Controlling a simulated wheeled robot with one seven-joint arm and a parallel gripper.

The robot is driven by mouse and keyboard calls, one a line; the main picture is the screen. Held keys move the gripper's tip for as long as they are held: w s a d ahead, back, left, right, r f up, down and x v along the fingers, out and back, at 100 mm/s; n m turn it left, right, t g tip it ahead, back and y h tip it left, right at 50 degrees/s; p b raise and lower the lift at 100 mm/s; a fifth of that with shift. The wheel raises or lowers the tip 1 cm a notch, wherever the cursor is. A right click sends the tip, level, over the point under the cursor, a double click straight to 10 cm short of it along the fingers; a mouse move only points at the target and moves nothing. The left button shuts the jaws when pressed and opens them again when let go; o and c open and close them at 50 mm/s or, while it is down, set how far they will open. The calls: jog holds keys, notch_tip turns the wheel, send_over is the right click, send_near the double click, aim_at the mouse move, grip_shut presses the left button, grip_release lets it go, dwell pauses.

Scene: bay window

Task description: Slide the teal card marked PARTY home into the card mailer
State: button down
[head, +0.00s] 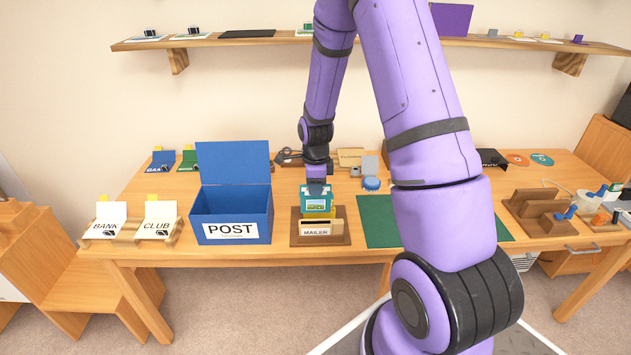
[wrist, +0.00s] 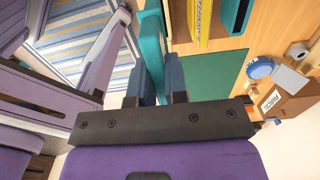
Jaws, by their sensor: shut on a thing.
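My gripper (head: 317,186) is shut on a teal card (head: 317,204) with a pale panel; its marking is too small to read. In the wrist view, my gripper (wrist: 154,85) has a teal strip of the card (wrist: 152,45) between its dark blue fingers. The card mailer (head: 333,229), a tan holder with a white MAILER label, stands on a brown base on the table, directly below the card in the head view.
An open blue POST box (head: 232,205) stands left of the mailer. BANK (head: 106,222) and CLUB (head: 158,221) cards rest in wooden holders farther left. A green mat (head: 378,222) lies to the right, with a blue round item (head: 371,183) behind it.

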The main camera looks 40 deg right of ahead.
aim_at(316, 211)
jog(key=shift+f, duration=1.6)
jog(key=shift+f, duration=3.75)
dwell(0.6)
jog(key=c, duration=1.1)
grip_release()
jog(key=shift+o, duration=0.2)
notch_tip(316, 211, up, 11)
jog(key=shift+f, duration=0.1)
